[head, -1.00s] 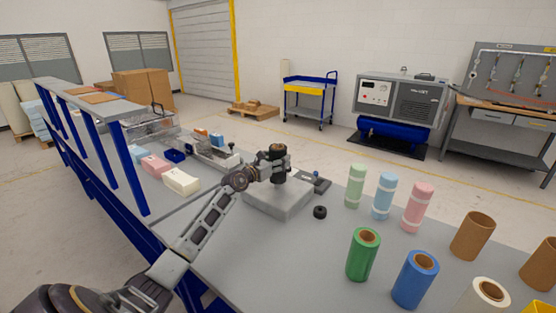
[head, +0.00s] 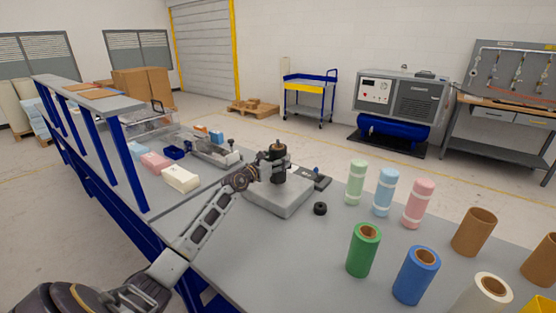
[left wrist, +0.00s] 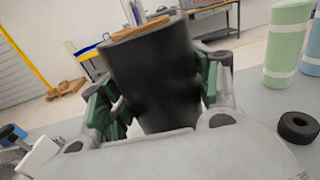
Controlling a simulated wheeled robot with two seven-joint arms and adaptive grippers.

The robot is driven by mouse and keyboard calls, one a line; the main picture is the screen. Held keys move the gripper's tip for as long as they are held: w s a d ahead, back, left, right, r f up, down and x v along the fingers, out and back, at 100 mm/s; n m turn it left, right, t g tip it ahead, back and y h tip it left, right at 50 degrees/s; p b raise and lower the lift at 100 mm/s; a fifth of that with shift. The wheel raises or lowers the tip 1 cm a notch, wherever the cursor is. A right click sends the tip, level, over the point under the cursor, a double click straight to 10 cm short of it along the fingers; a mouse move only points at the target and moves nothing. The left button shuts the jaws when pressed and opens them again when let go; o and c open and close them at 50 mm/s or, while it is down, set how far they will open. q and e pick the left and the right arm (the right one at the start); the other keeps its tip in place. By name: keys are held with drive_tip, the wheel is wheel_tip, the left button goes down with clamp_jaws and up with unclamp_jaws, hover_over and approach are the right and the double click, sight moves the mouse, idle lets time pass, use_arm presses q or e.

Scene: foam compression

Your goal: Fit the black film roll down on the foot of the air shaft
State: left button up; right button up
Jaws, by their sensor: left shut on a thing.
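The black film roll (head: 279,158) stands upright over the grey base block (head: 265,202) on the bench. In the left wrist view the roll (left wrist: 152,80) fills the space between the green-padded fingers, with its brown core rim at the top. My left gripper (head: 271,169) is shut on the roll from the left side. A narrow dark tip, apparently the air shaft's top (head: 278,144), shows above the roll. The shaft's foot is hidden, so I cannot tell whether the roll touches it. My right gripper is out of view.
A small black ring (head: 320,208) lies right of the block. Pale green (head: 356,182), blue (head: 386,193) and pink (head: 419,204) rolls stand farther right, with green (head: 363,250) and darker blue (head: 415,275) rolls in front. A white block (head: 180,179) lies left.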

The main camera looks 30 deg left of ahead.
sight(272, 159)
use_arm(q)
drive_tip(key=shift+f+b, duration=0.5)
drive_tip(key=shift+f, duration=0.3)
idle(0.9)
drive_tip(key=o, duration=1.4)
drive_tip(key=shift+c, duration=0.2)
drive_tip(key=shift+f, duration=0.1)
drive_tip(key=shift+s, duration=0.15)
drive_tip(key=shift+s+a+r+p, duration=0.15)
drive_tip(key=shift+s+r+p, duration=0.4)
drive_tip(key=shift+s+p, duration=0.45)
drive_tip(key=shift+s+a+r+p, duration=0.2)
drive_tip(key=shift+s+r+p, duration=0.4)
drive_tip(key=shift+s, duration=0.65)
drive_tip(key=shift+s+a+r+p, duration=0.15)
drive_tip(key=shift+s+r+p, duration=0.3)
drive_tip(key=shift+s+p, duration=0.55)
drive_tip(key=shift+s, duration=0.15)
